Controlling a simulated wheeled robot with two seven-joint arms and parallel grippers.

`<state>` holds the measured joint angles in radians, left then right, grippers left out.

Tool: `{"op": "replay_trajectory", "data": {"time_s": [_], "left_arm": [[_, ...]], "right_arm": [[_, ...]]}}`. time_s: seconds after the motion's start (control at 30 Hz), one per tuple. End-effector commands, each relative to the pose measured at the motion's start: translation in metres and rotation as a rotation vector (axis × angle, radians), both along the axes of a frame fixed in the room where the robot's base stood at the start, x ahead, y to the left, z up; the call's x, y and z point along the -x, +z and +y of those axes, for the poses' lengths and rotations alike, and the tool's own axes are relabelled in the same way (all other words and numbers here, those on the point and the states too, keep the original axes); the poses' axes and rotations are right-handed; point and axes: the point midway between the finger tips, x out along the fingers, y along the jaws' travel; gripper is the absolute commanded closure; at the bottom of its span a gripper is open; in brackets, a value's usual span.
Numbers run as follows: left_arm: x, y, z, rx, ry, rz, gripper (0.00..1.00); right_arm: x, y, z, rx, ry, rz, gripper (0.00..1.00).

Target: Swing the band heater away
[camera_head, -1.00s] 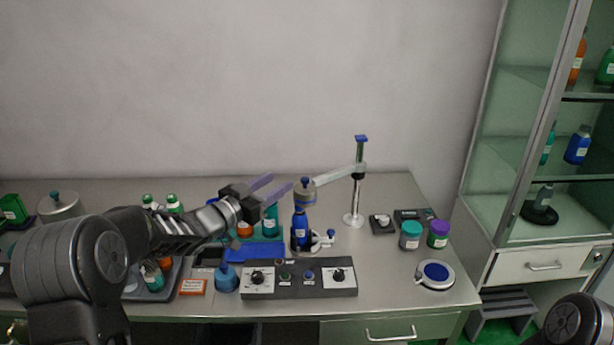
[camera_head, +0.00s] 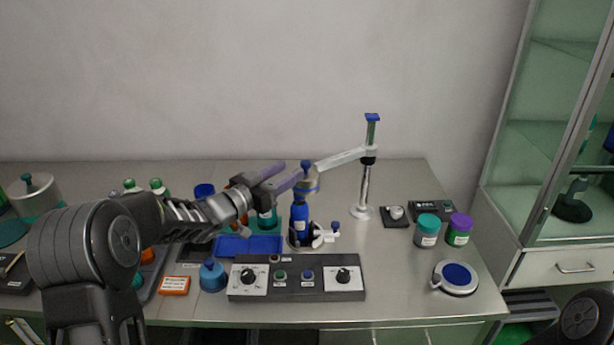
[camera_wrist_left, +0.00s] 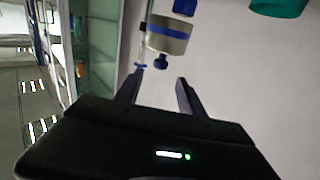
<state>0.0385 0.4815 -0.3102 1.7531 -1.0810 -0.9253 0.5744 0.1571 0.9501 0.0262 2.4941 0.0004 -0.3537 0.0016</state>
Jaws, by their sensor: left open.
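My right gripper is out of view.
A control box (camera_head: 297,278) with dials stands in front of the bottle. Two jars, teal-lidded (camera_head: 427,230) and purple-lidded (camera_head: 459,230), stand right of the post. The table behind the post is clear.

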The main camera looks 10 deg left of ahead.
Motion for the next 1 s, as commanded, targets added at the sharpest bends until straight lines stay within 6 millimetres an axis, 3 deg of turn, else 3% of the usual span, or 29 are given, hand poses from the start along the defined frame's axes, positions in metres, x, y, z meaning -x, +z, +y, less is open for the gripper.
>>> {"op": "replay_trajectory", "data": {"time_s": [0.07, 0.57, 1.0], "left_arm": [[0.0, -0.013, 0.0, 0.0, 0.0, -0.001, 0.54], [-0.004, -0.011, -0.002, 0.0, -0.001, -0.001, 0.54], [-0.056, -0.01, -0.03, -0.002, -0.002, -0.001, 0.54]], "right_arm": [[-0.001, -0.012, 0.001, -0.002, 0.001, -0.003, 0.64], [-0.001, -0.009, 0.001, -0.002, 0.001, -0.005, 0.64], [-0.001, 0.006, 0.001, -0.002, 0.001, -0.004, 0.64]]}}
